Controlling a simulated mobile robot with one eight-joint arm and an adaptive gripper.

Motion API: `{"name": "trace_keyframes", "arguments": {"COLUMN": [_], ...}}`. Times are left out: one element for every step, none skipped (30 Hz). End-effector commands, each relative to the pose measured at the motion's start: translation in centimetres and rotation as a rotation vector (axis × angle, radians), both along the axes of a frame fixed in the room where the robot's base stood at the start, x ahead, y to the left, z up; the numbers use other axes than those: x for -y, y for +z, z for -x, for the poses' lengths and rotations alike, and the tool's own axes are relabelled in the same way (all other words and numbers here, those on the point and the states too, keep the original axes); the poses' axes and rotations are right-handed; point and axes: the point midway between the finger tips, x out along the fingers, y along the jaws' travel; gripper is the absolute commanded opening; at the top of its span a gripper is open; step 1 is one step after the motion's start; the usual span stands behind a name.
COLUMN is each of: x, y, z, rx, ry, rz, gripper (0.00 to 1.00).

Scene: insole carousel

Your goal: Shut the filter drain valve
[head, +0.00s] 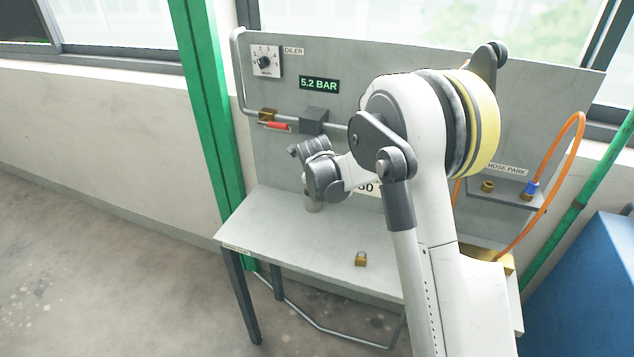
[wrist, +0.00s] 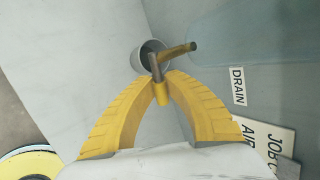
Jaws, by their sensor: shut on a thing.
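The filter drain valve shows in the wrist view as a brass-coloured stub (wrist: 179,51) with a thin grey lever (wrist: 156,68), in front of the round grey filter bowl (wrist: 151,50). A DRAIN label (wrist: 237,86) is on the panel to the right. My gripper (wrist: 161,94) has its two yellow fingers brought together at the lever's near end, and they are shut on it. In the head view my arm hides the fingertips and the valve; part of the grey bowl (head: 313,205) shows below my wrist.
A grey panel has an OILER dial (head: 265,62), a 5.2 BAR display (head: 319,85) and a pipe with a red-handled valve (head: 278,126). An orange hose (head: 545,165) hangs at right. Much of the bench top is clear.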

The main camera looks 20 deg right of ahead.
Motion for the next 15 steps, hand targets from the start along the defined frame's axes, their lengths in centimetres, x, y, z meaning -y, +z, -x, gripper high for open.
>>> {"name": "trace_keyframes", "arguments": {"x": [-0.13,-0.16,-0.14,-0.10,-0.07,-0.06,-0.04,-0.07,-0.07,-0.06,-0.06,-0.05,-0.03,-0.01,0.01], "y": [0.36,0.40,0.47,0.50,0.56,0.63,0.68,0.71,0.75,0.76,0.78,0.81,0.83,0.85,0.86], "z": [-0.15,-0.14,-0.15,-0.12,-0.11,-0.12,-0.10,-0.11,-0.11,-0.08,-0.09,-0.10,-0.10,-0.09,-0.08], "rx": [-0.016,-0.028,-0.043,-0.053,-0.063,-0.075,-0.084,-0.090,-0.100,-0.106,-0.111,-0.117,-0.121,-0.125,-0.129], "ry": [0.003,0.003,0.004,0.003,0.003,0.003,0.003,0.003,0.003,0.003,0.003,0.004,0.004,0.003,0.002], "rz": [0.027,0.042,0.063,0.077,0.091,0.108,0.119,0.129,0.141,0.150,0.157,0.165,0.171,0.176,0.182], "gripper": [0.00,0.00,0.00,0.00,0.00,0.00,0.00,0.00,0.00,0.00,0.00,0.00,0.00,0.00,0.00]}}
